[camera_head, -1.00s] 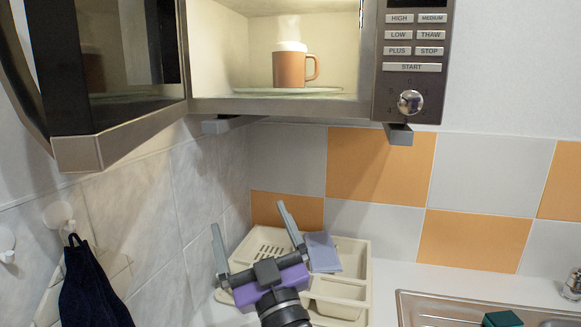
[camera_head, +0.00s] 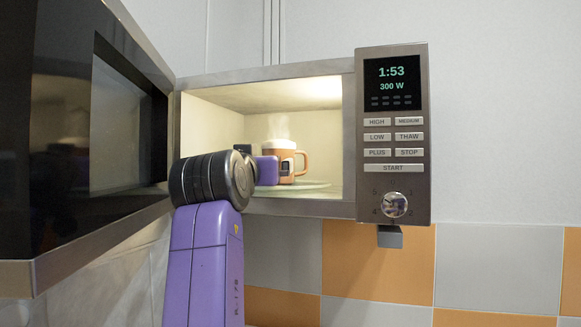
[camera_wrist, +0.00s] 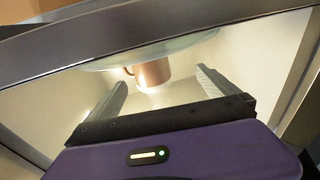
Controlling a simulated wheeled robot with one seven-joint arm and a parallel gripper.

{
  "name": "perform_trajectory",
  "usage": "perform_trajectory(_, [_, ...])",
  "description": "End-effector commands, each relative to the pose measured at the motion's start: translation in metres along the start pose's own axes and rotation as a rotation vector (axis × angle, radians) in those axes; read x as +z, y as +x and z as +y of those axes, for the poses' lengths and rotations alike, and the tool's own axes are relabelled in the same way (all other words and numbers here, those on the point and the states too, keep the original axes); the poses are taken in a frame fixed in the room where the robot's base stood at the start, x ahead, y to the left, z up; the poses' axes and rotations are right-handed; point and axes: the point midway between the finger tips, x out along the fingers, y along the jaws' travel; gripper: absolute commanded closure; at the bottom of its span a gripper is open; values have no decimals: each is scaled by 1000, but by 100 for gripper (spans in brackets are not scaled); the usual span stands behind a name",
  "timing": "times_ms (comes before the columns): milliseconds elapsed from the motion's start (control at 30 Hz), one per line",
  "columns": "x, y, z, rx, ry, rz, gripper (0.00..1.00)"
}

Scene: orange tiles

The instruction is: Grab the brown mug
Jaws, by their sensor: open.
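The brown mug (camera_head: 283,154) stands upright inside the open microwave, with a pale top and steam above it and its handle to the right. It rests on the glass turntable (camera_head: 312,187). The wrist view shows the mug (camera_wrist: 150,74) upside down, hanging from the turntable's edge (camera_wrist: 175,46) in that picture. My gripper (camera_wrist: 161,78) is open, with one finger to each side of the mug in that view. No contact with the mug shows. In the head view my arm hides part of the mug, and the fingers cannot be made out.
The microwave (camera_head: 392,205) has its door (camera_head: 62,235) swung open at the left, close to my arm. The cavity's frame (camera_head: 349,140) bounds the opening at the right. There is some free room inside, right of the mug.

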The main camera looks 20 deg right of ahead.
Motion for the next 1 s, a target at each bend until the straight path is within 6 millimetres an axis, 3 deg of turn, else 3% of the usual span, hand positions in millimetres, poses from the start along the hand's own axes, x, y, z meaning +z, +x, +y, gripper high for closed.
perform_trajectory(233, [-10,7,9,53,11,-92,2])
perform_trajectory(800, [-5,73,10,53,11,-93,2])
perform_trajectory(1000, [-2,80,11,53,11,-91,2])
